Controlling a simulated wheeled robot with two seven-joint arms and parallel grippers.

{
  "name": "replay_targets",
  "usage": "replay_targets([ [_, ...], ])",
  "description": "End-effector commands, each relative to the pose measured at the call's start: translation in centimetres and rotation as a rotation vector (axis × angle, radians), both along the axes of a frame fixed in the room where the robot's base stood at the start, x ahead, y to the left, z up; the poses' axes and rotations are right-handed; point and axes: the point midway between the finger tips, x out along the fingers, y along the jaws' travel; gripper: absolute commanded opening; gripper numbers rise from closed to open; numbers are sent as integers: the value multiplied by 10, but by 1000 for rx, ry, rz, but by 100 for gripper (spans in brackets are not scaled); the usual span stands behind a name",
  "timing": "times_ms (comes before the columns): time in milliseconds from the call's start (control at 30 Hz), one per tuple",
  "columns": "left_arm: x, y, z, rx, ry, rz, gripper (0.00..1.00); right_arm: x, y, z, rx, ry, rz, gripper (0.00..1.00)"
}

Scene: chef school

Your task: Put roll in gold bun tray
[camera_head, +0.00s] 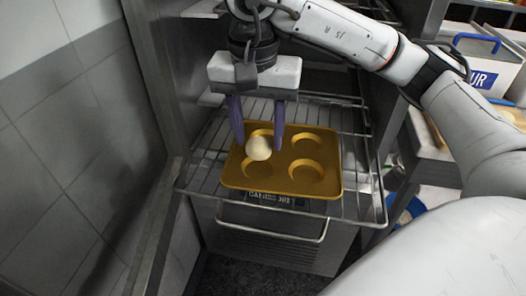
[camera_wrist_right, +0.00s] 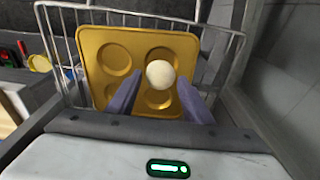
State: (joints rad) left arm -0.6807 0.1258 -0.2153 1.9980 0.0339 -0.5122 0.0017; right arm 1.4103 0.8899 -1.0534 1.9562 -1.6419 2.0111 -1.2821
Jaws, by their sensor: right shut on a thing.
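The roll (camera_head: 258,148) is a small pale ball between the two purple fingers of my right gripper (camera_head: 257,140). In the right wrist view the roll (camera_wrist_right: 160,74) shows between the fingertips (camera_wrist_right: 155,92). My right gripper is shut on it and points down over the gold bun tray (camera_head: 281,160). The tray has several round cups and lies on a wire rack; it also fills the middle of the right wrist view (camera_wrist_right: 104,84). The roll is over the cups on the tray's left side in the head view. Whether it touches the tray I cannot tell. My left gripper is not in view.
The wire rack (camera_head: 357,187) juts from a metal cabinet, with its side wall (camera_head: 160,90) close on the left. A metal handle (camera_head: 272,228) is below. At right stand a shelf and a white container with a blue handle (camera_head: 480,68).

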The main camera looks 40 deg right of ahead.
Motion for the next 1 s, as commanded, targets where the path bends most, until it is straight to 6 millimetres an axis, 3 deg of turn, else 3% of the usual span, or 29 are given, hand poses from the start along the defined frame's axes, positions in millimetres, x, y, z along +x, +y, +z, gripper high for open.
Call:
replay_targets([
  [333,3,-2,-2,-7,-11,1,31,0,0,-43,0,0,3,21],
  [767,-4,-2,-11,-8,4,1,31,0,0,-51,0,-2,4,21],
  [800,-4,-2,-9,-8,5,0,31,0,0,-49,0,-2,4,53],
  [900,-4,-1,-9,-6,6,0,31,0,0,-49,0,-2,4,65],
  [1000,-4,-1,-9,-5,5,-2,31,0,0,-49,0,-2,4,65],
])
